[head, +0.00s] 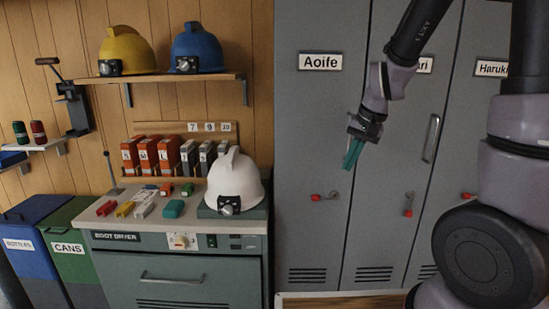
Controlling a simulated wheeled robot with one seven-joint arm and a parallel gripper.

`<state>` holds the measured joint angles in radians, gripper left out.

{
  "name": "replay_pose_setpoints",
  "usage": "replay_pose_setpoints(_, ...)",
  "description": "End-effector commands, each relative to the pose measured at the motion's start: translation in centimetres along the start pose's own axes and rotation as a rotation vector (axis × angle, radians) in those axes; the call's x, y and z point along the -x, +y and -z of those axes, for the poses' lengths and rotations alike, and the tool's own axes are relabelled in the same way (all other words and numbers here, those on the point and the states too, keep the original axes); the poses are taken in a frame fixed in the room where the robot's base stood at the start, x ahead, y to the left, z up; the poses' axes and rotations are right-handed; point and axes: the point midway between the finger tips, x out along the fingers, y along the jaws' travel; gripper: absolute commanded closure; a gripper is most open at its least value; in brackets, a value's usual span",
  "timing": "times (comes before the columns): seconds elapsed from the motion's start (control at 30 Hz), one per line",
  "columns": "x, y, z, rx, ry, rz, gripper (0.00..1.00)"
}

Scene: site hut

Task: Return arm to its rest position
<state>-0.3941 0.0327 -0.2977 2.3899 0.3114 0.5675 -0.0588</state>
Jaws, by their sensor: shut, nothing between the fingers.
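My gripper (353,153) hangs in the upper middle of the head view, pointing down, with its teal fingers together and nothing between them. It is in front of the grey lockers (308,130), just right of the label "Aoife". My arm comes down to it from the top right. The gripper appears apart from the locker doors, though the exact gap cannot be told.
A boot dryer (177,281) at the left bears a white helmet (234,180) and small coloured items. Yellow (126,50) and blue (196,48) helmets sit on a shelf above. Bottles (35,250) and cans (72,255) bins stand far left. Red-tipped keys protrude from the lockers.

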Motion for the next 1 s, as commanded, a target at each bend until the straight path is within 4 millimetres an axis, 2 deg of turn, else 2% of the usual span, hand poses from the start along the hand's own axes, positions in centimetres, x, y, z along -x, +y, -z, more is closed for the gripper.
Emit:
replay_pose_setpoints(0.03, 2.5, -0.1, -0.1, -0.002, 0.025, 0.034, 1.00)
replay_pose_setpoints(0.2, 9.4, 0.2, -1.6, 0.015, 0.100, 0.101, 1.00)
replay_pose_setpoints(0.4, 16.3, 1.6, -4.6, 0.037, 0.215, 0.126, 1.00)
replay_pose_setpoints(0.5, 18.8, 2.4, -6.2, 0.047, 0.272, 0.118, 1.00)
replay_pose_setpoints(0.7, 21.2, 3.4, -8.3, 0.054, 0.341, 0.096, 1.00)
replay_pose_setpoints(1.0, 21.5, 3.6, -8.7, 0.055, 0.352, 0.089, 1.00)
